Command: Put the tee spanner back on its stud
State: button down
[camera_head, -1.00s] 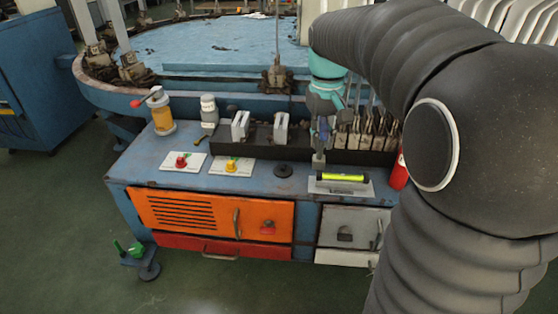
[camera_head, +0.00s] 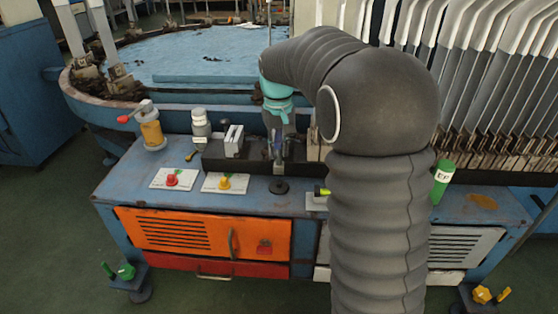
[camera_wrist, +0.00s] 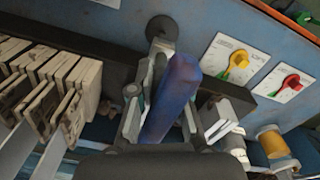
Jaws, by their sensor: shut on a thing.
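My gripper (camera_wrist: 160,100) is shut on a blue bar (camera_wrist: 172,95), which appears to be the tee spanner's handle. In the head view my gripper (camera_head: 278,148) hangs above the back of the bench, just behind a black round base (camera_head: 279,186). That base, possibly the stud's, also shows beyond the fingertips in the wrist view (camera_wrist: 161,27). I cannot make out a stud on it. The gripper looks apart from it.
White panels with a red knob (camera_head: 173,179) and a yellow knob (camera_head: 225,183) lie to the left. An amber jar (camera_head: 152,131) stands farther left. My arm hides part of the bench's right side.

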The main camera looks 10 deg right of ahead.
aim_at(279, 165)
jog(key=shift+f+b, duration=0.35)
jog(key=shift+f, duration=1.7)
jog(key=shift+f, duration=0.6)
jog(key=c, duration=1.1)
grip_release()
jog(key=shift+c, duration=0.2)
jog(key=r+p, duration=0.2)
jog(key=r, duration=1.1)
jog(key=shift+a+r, duration=0.1)
jog(key=shift+a, duration=0.1)
jog(key=s+f+t, duration=0.2)
jog(key=s, duration=1.3)
jog(key=s+f+t, duration=0.2)
jog(key=s+t, duration=0.1)
jog(key=s, duration=1.2)
jog(key=shift+d+m+t, duration=0.15)
jog(key=shift+m+t, duration=0.15)
jog(key=shift+m, duration=0.1)
